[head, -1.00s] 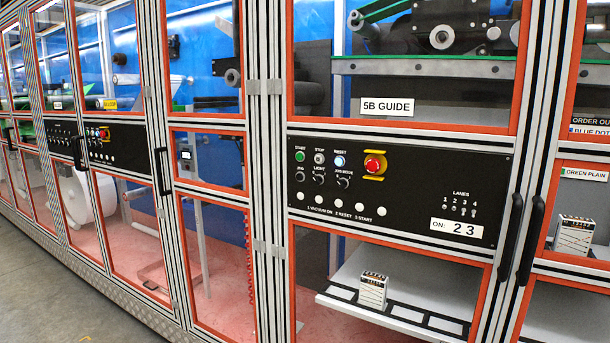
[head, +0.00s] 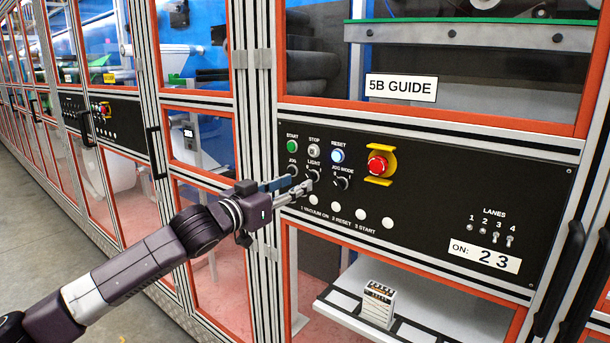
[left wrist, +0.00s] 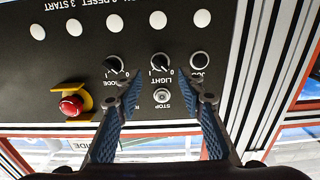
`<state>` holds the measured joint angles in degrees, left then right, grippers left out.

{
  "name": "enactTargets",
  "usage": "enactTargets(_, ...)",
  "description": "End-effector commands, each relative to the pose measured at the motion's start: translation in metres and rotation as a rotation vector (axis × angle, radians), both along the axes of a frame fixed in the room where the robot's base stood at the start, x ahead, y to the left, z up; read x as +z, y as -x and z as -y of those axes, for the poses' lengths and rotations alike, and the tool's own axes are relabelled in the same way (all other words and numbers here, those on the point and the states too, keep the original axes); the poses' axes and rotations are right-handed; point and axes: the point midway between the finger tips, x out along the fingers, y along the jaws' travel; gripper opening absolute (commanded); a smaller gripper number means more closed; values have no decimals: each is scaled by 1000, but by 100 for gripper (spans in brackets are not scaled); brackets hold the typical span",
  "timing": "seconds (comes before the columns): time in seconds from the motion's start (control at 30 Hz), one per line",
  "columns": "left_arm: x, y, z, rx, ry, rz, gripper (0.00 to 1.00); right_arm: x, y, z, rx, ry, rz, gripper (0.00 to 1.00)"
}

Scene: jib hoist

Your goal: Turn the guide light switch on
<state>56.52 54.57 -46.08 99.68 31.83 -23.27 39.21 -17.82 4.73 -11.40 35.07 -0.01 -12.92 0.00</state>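The guide light switch is a small black rotary knob labelled LIGHT (head: 315,174) on the black panel (head: 440,195) under the "5B GUIDE" sign. It shows upside down in the left wrist view (left wrist: 160,62), just beyond the fingertips. My left gripper (head: 297,185) is in front of the panel's left part, beside the knob in the head view. In the left wrist view my left gripper (left wrist: 164,88) is open, with its blue-padded fingers apart and nothing between them. The fingertips appear short of the knob; contact cannot be told. My right gripper is not in view.
The JOG knob (left wrist: 200,61) and JOG MODE knob (left wrist: 114,65) flank the light knob. The STOP button (left wrist: 162,96) and red emergency stop (head: 378,165) are close by. White buttons (head: 337,207) run below. A black door handle (head: 560,275) projects at right.

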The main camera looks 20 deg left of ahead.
Motion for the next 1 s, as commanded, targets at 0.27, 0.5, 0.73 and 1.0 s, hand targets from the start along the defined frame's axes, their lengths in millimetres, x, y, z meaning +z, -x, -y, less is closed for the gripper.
enactTargets(0.27, 3, -36, 13, 0, 2, 2, 36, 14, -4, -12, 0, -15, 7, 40)
enactTargets(0.5, 1, -48, 17, 0, 0, 2, 36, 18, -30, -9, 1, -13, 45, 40)
enactTargets(0.73, 0, -48, 17, 0, 0, 2, 36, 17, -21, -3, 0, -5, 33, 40)
enactTargets(1.0, 0, -48, 18, -1, -1, 1, 8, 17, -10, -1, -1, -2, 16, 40)
